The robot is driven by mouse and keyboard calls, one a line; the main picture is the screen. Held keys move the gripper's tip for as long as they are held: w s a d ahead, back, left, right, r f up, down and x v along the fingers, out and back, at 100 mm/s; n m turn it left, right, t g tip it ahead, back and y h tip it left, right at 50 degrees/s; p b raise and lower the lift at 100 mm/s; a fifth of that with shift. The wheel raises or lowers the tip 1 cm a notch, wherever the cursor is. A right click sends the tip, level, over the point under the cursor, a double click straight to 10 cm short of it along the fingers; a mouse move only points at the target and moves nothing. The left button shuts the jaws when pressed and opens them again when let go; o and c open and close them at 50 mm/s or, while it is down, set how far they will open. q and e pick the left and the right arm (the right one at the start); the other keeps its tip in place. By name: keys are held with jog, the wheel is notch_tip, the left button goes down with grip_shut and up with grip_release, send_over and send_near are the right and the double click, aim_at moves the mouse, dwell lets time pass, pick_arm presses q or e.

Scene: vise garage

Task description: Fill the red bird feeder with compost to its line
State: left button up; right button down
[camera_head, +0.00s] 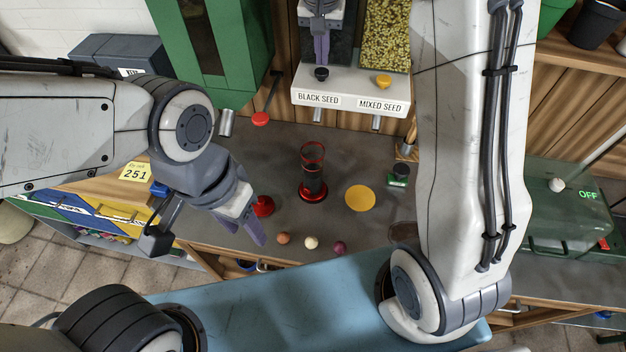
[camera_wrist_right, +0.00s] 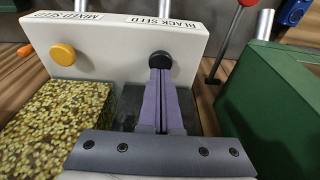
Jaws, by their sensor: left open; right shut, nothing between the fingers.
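The red bird feeder (camera_head: 312,188) stands upright on the grey bench, a clear tube with a red rim and red base. Its lower part looks dark; I cannot tell fill from background, nor make out the line clearly. My left gripper (camera_head: 246,232) is open and empty, left of the feeder, close beside a red lid-like piece (camera_head: 263,206). My right gripper (camera_head: 321,60) is shut and empty. Its tips are at the black knob (camera_wrist_right: 160,60) of the dispenser labelled BLACK SEED; whether they touch it I cannot tell. No compost label is readable.
The white dispenser front (camera_head: 350,90) also has a yellow knob (camera_head: 384,81) labelled MIXED SEED. A green cabinet (camera_head: 215,50) has a red-knobbed lever (camera_head: 261,118). A yellow disc (camera_head: 360,198) and several small balls (camera_head: 311,242) lie near the feeder. A green machine (camera_head: 570,205) stands right.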

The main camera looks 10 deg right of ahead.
jog(key=shift+f, duration=0.1)
jog(key=shift+f+b, duration=0.95)
jog(key=shift+f, duration=0.25)
jog(key=shift+r, duration=0.1)
jog(key=shift+r+p, duration=1.2)
notch_tip(320, 180, up, 6)
jog(key=p, duration=0.5)
